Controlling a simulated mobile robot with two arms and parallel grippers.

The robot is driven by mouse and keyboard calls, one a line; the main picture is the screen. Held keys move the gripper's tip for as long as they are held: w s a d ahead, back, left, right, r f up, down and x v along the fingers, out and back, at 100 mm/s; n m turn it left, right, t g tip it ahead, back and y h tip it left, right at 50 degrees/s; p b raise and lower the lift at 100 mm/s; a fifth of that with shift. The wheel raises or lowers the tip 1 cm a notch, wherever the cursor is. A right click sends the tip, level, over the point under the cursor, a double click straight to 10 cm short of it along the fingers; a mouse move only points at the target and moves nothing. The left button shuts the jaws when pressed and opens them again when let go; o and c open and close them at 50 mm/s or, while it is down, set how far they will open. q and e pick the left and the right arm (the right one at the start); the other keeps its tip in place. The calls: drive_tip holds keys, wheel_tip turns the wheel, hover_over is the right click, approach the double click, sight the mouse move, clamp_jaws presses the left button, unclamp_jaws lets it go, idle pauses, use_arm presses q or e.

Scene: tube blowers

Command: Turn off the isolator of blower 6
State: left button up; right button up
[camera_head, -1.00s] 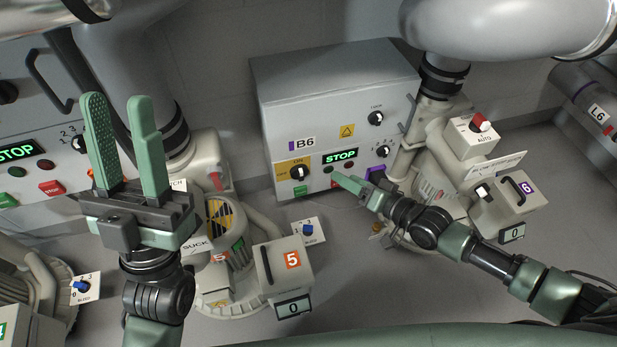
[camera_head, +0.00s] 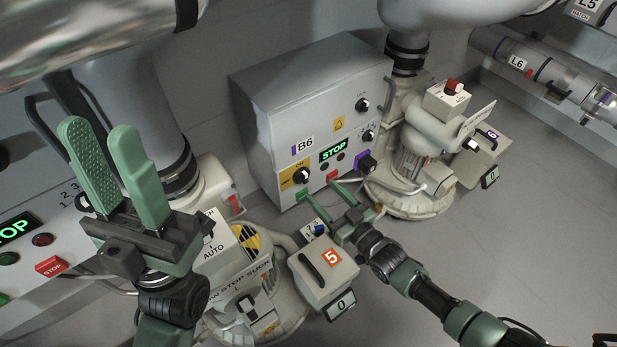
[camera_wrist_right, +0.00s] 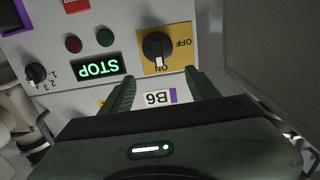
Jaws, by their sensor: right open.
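The isolator of blower 6 is a black rotary knob (camera_head: 301,176) on a yellow ON/OFF plate, low on the left of the front of the grey B6 box (camera_head: 310,110). In the right wrist view, where lettering is upside down, the knob (camera_wrist_right: 157,47) has its white mark at ON. My right gripper (camera_head: 318,190) is open and empty in front of the box, below and right of the knob in the head view. In the wrist view, the knob lies just beyond the gap between its fingertips (camera_wrist_right: 160,76), apparently untouched. My left gripper (camera_head: 97,126) is open and empty at the left.
A green STOP display (camera_head: 333,149), small round buttons and two smaller knobs share the panel. Blower 6 (camera_head: 420,165) stands right of the box. The unit marked 5 (camera_head: 325,270) stands close below my right gripper. Open floor (camera_head: 520,230) lies at the right.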

sight(306, 175)
drive_tip(key=b+x, duration=0.2)
drive_tip(key=x, duration=0.4)
drive_tip(key=shift+w+a+f+b, duration=0.1)
drive_tip(key=shift+w+a+b, duration=0.15)
drive_tip(key=shift+b, duration=0.15)
drive_tip(key=shift+w+a, duration=0.25)
drive_tip(key=shift+w, duration=0.2)
